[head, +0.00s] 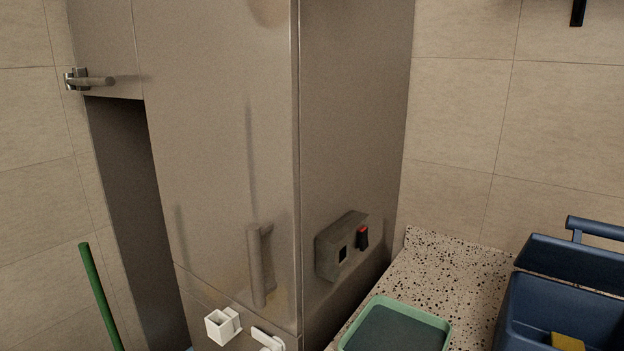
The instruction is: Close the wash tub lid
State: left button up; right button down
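A dark blue tub (508,325) stands on the speckled counter at the lower right and is cut off by the right and bottom edges. It is open at the top. A dark blue panel (565,262) that looks like its lid is raised along the tub's far side, with a blue bar handle (598,228) at its upper edge. A yellow block (567,342), perhaps a sponge, shows inside the tub. Neither of my grippers is in view.
A green tray (398,328) lies on the speckled counter (445,268), left of the tub. A tall metal cabinet (220,150) fills the middle, with a grey switch box (338,248) on its side. A green pole (100,295) stands at lower left. White fittings (222,326) show at the bottom.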

aim_at(602, 270)
jog(key=i+j+z, duration=0.1)
jog(key=z, duration=0.35)
jog(key=i+j+z, duration=0.15)
jog(key=z, duration=0.35)
jog(key=i+j+z, duration=0.1)
jog(key=z, duration=0.35)
jog(key=j, duration=0.1)
